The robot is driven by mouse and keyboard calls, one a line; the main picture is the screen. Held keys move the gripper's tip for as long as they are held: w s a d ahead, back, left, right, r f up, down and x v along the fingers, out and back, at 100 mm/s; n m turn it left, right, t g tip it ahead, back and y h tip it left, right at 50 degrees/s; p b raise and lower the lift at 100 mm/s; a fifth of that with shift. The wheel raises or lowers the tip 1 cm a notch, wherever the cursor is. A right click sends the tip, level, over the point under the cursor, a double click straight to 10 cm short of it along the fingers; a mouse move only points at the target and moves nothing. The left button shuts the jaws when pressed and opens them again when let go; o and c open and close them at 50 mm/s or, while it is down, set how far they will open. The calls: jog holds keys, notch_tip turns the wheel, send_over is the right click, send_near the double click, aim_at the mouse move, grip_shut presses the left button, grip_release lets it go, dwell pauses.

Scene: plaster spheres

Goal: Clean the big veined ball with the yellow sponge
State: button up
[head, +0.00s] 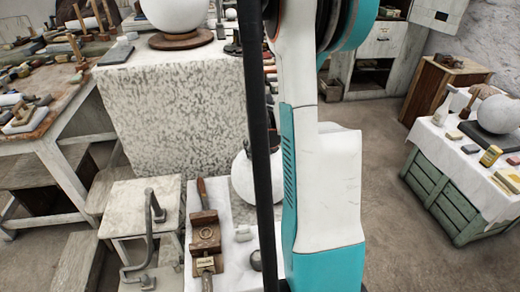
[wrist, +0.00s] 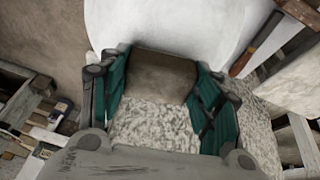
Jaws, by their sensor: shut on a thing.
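In the wrist view my gripper (wrist: 150,90) is shut on a dull brown-grey block (wrist: 160,72). The block looks like a sponge in shadow, but no clear yellow shows on it. A large pale round surface (wrist: 185,25) lies just beyond the block; I cannot tell whether they touch. In the head view my arm hides my gripper. A big white ball (head: 174,12) rests on a brown round stand on the speckled block. Another white ball (head: 243,180) is partly hidden behind my arm. A grey-white ball (head: 497,115) sits on the right table. Veins are not clear on any.
A speckled stone block (head: 180,110) stands at centre left. A cluttered wooden workbench (head: 55,105) is at the left. Floor (head: 385,165) between my arm and that table is clear.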

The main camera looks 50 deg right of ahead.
jog(key=shift+w+a+f, duration=0.15)
jog(key=shift+w+a, duration=0.35)
jog(key=shift+a, duration=0.35)
jog(key=shift+s+d+r, duration=0.15)
jog(key=shift+s+d, duration=0.45)
jog(key=shift+d, duration=0.3)
jog(key=shift+s+d+r, duration=0.1)
jog(key=shift+s+d, duration=0.45)
jog(key=shift+d, duration=0.3)
jog(key=shift+w+a+f+b, duration=0.1)
jog(key=shift+w+a+b, duration=0.1)
jog(key=shift+w+a, duration=0.3)
jog(key=shift+w+a+f+b, duration=0.15)
jog(key=shift+w+a, duration=0.1)
jog(key=shift+a, duration=0.4)
jog(key=shift+w+a+b, duration=0.2)
jog(key=shift+w+a, duration=0.2)
jog(key=shift+a, duration=0.2)
jog(key=shift+s+d+r, duration=0.1)
jog(key=shift+s+d, duration=0.5)
jog(key=shift+d, duration=0.3)
jog(key=shift+s+d+r, duration=0.1)
jog(key=shift+s+d, duration=0.45)
jog(key=shift+d, duration=0.3)
jog(key=shift+w+a+r+p, duration=0.25)
jog(key=shift+w+a+r, duration=0.1)
jog(key=shift+a, duration=0.15)
jog(key=shift+w+a+r+p, duration=0.2)
jog(key=shift+w+a+r, duration=0.1)
jog(key=shift+a, duration=0.15)
